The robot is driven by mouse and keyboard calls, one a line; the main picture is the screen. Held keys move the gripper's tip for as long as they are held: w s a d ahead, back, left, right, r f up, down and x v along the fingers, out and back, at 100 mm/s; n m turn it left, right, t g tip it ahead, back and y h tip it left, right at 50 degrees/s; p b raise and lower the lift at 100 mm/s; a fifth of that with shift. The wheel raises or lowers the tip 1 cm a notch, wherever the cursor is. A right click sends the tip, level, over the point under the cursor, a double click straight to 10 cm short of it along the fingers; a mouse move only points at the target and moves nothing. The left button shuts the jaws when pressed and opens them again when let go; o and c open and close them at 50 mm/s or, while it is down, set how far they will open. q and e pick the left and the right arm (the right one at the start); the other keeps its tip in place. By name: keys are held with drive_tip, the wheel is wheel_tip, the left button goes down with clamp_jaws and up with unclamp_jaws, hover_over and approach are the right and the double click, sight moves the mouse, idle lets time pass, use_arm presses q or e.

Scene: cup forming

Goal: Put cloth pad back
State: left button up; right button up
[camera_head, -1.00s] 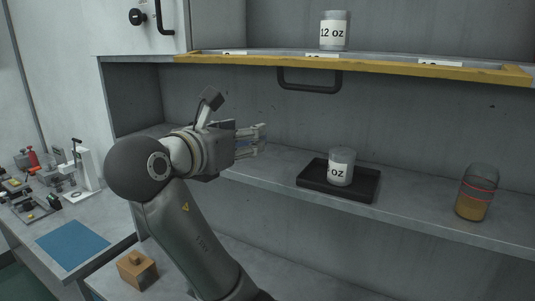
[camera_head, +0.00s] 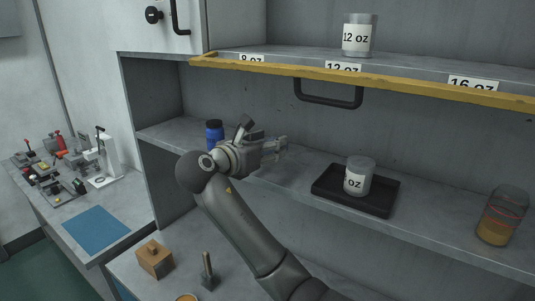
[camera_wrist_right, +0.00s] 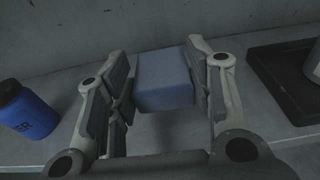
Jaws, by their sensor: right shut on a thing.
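The blue cloth pad (camera_wrist_right: 165,78) is a soft-looking block between the two fingers of my right gripper (camera_wrist_right: 158,88) in the right wrist view. The gripper is shut on it, with a finger against each side. In the head view my right gripper (camera_head: 281,146) is over the middle shelf (camera_head: 290,178), between a blue bottle and a black tray. The pad cannot be made out there. Whether the pad touches the shelf cannot be told. My left gripper is not in view.
The blue bottle (camera_head: 214,134) stands left of the gripper. The black tray (camera_head: 382,203) with a white-labelled cup (camera_head: 359,178) is to its right. An amber-filled jar (camera_head: 497,220) stands farther right. The yellow-edged upper shelf (camera_head: 350,76) is above. A blue mat (camera_head: 96,229) lies lower left.

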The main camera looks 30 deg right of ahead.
sight(267, 171)
drive_tip(key=shift+w+d+f, duration=0.1)
drive_tip(key=shift+w+f, duration=0.05)
drive_tip(key=f+p, duration=0.2)
drive_tip(key=f, duration=0.1)
drive_tip(key=shift+w+d, duration=0.2)
drive_tip(key=shift+w, duration=0.15)
drive_tip(key=shift+f, duration=0.4)
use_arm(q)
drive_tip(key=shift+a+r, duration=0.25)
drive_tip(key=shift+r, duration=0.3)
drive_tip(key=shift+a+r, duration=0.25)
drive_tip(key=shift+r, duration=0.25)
use_arm(e)
drive_tip(key=shift+s, duration=0.1)
drive_tip(key=shift+f, duration=0.15)
drive_tip(key=o, duration=0.9)
drive_tip(key=shift+o, duration=0.2)
